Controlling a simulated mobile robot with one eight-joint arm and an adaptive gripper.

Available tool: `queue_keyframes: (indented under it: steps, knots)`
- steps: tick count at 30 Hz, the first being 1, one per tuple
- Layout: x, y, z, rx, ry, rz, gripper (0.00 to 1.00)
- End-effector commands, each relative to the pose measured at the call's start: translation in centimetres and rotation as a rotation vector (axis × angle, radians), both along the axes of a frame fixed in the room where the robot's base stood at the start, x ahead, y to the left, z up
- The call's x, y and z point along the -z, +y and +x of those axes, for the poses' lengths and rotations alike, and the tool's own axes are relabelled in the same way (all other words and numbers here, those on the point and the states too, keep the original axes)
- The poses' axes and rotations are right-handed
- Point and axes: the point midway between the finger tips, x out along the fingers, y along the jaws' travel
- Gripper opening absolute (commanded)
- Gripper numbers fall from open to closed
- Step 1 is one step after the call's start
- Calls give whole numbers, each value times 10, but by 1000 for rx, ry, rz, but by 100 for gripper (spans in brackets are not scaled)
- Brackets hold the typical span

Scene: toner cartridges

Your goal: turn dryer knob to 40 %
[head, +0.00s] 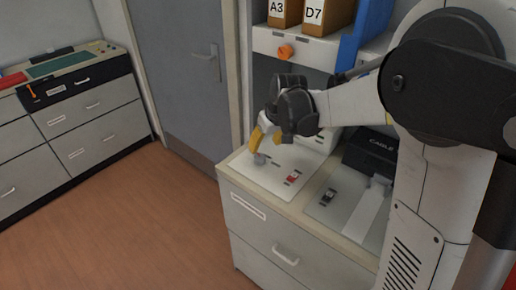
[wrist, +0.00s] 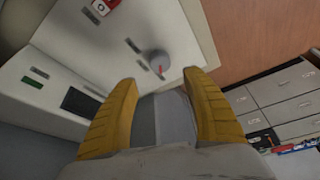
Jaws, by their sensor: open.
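The dryer knob (head: 259,159) is a small grey round knob on the dryer's pale top panel (head: 270,176), near its left edge. My gripper (head: 264,137) has yellow fingers and is over the knob in the head view. In the wrist view my gripper (wrist: 162,77) is open and empty, with the knob just beyond the gap between the fingertips. I cannot tell any contact, and the percentage is not readable.
A red switch (head: 292,177) sits on the same panel, right of the knob. A black device (head: 370,155) stands further right. Drawer cabinets (head: 75,120) stand at left; the floor between is clear.

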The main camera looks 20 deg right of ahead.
Motion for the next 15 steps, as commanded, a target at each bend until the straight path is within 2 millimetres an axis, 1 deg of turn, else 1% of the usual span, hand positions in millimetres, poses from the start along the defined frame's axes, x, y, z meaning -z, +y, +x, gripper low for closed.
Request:
queue_keyframes:
  steps: [1, 3, 9, 12, 15]
  knots:
    - [12, 1, 4, 0, 0, 0, 57]
    - [26, 3, 9, 0, -1, 0, 57]
    - [62, 6, 24, 0, -1, 0, 57]
    - [74, 7, 29, 1, -1, 1, 57]
    - [81, 8, 32, 1, -1, 1, 57]
